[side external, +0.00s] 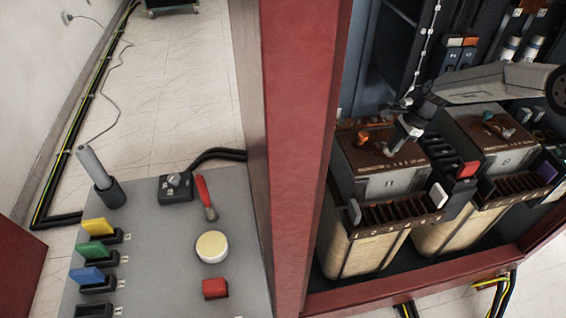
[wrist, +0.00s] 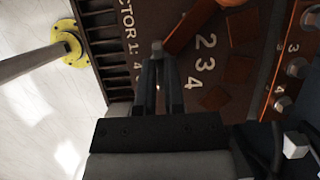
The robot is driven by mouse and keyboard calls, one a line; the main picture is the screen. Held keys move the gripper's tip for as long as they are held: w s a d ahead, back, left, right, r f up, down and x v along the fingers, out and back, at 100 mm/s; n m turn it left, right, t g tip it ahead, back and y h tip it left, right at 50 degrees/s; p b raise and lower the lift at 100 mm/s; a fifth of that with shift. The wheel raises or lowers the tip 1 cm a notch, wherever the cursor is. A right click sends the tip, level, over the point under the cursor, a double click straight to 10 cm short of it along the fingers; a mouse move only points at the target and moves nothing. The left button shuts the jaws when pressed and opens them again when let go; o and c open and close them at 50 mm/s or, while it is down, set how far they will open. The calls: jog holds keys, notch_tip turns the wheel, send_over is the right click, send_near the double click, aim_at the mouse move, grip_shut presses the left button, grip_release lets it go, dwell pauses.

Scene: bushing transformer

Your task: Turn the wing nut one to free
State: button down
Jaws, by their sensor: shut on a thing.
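My gripper (wrist: 158,62) reaches down over the brown top panel (wrist: 207,98) of the left transformer unit, and this panel also shows in the side view (side external: 372,158). Its two dark fingers are close together on a small grey knob (wrist: 157,45) at the end of an orange-brown selector bar (wrist: 186,27). An orange part (wrist: 232,2), perhaps the wing nut, is cut off at the top of the wrist view. In the side view an orange wing-shaped piece (side external: 364,138) sits on the panel, left of my gripper (side external: 390,153).
A second unit (side external: 496,145) with a similar top piece stands to the right. A red cabinet post (side external: 290,150) stands left of the units. Dark ribbed fins (wrist: 107,50) border the panel.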

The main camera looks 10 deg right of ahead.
jog(key=shift+s+a+f+n, duration=0.1)
jog(key=shift+f+n, duration=0.2)
jog(key=shift+f, duration=0.05)
jog(key=n+g, duration=0.1)
jog(key=n, duration=0.2)
jog(key=n+g, duration=0.1)
jog(key=n, duration=0.1)
jog(key=shift+a+n+h, duration=0.1)
jog(key=shift+n+h, duration=0.3)
jog(key=n, duration=0.1)
jog(key=n+g+h, duration=0.1)
jog(key=n, duration=0.1)
jog(key=shift+w+n, duration=0.2)
jog(key=shift+n, duration=0.1)
jog(key=shift+a+n+g+h, duration=0.1)
jog(key=shift+n+g+h, duration=0.4)
jog(key=shift+n, duration=1)
jog(key=c, duration=0.7)
grip_release()
jog(key=shift+d, duration=0.2)
